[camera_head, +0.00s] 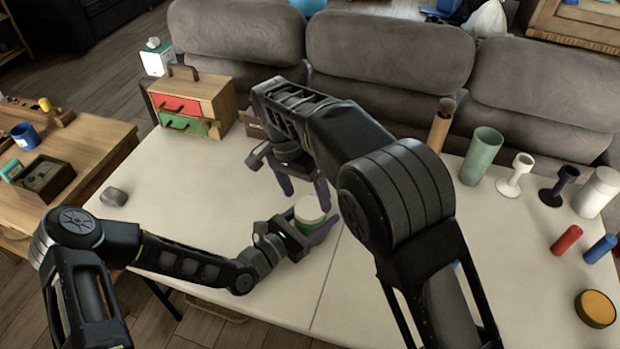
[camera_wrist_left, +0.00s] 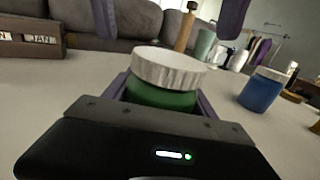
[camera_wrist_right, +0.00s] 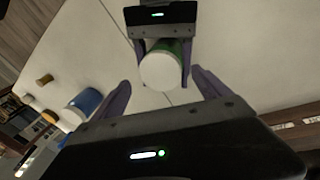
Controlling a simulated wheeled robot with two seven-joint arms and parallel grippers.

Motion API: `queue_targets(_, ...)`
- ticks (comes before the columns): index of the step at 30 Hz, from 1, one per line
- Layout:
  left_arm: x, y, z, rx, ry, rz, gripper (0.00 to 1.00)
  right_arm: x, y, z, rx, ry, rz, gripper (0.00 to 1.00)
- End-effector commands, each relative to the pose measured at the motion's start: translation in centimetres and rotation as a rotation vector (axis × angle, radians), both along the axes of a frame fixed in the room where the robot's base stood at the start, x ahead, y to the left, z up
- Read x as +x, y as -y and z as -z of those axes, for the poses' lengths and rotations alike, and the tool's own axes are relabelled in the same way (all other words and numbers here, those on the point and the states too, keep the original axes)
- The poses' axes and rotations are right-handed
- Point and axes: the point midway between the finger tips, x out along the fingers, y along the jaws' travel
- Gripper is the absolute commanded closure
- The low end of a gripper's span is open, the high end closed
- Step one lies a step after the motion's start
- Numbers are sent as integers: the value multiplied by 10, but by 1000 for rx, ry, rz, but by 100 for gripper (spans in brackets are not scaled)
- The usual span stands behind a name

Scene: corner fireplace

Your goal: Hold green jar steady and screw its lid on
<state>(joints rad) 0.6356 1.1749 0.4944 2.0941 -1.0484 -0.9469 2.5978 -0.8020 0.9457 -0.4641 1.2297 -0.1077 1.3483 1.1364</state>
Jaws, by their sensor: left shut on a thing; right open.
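The green jar (camera_wrist_left: 160,97) stands upright between the purple fingers of my left gripper (camera_head: 312,228), which is shut on it. A white ribbed lid (camera_wrist_left: 168,66) sits on top of the jar; I cannot tell how tightly. The lid also shows in the head view (camera_head: 308,208) and, from above, in the right wrist view (camera_wrist_right: 161,70). My right gripper (camera_wrist_right: 163,90) is open and empty above the lid, its fingers pointing down and apart on either side, not touching it. Its fingers also show at the top of the left wrist view.
A blue jar (camera_wrist_left: 262,90) stands to the right in the left wrist view. A chest with red and green drawers (camera_head: 190,100) is at the table's back left. A grey lump (camera_head: 114,196) lies at left.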

Motion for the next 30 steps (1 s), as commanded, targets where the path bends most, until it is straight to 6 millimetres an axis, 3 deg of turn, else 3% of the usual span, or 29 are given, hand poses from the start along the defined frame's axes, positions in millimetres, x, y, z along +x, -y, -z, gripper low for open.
queue_targets(12,0,0,0,-1,-1,1,100,-1,7,-28,182,-145,-1113,14)
queue_targets(18,0,0,0,-1,-1,1,100,-2,10,-41,211,-163,-1578,14)
queue_targets(24,0,0,0,-1,-1,1,100,-3,10,-48,210,-165,-1830,14)
queue_targets(30,0,0,0,-1,-1,1,100,-3,11,-50,209,-167,-1881,14)
